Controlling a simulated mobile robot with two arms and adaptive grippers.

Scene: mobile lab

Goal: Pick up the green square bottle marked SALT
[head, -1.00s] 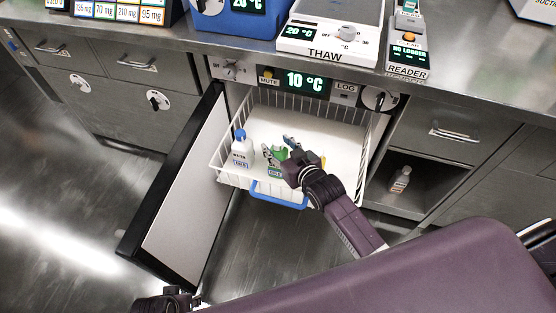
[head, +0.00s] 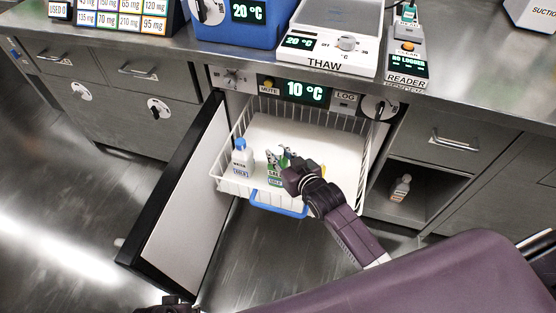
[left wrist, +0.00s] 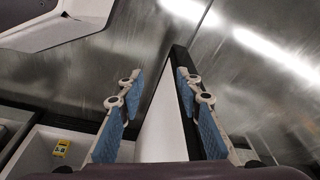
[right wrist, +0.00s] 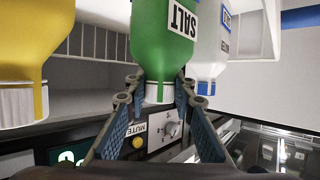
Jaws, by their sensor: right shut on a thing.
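The green square bottle marked SALT (head: 274,174) stands in the white wire basket (head: 228,182) of the pulled-out cold drawer. It fills the middle of the right wrist view, upside down there (right wrist: 165,40), with its white cap toward my gripper. My right gripper (head: 283,162) is shut on it, with one blue-padded finger on each side of the cap end (right wrist: 155,92). I cannot tell whether the bottle is off the basket floor. My left gripper (left wrist: 160,85) is open and empty near the open door, mostly out of the head view.
A white bottle with a blue cap (head: 242,157) stands left of the green one. A yellow bottle (right wrist: 32,45) is close on the other side in the right wrist view. The open door (head: 180,200) stands to the left. The counter (head: 450,95) overhangs behind.

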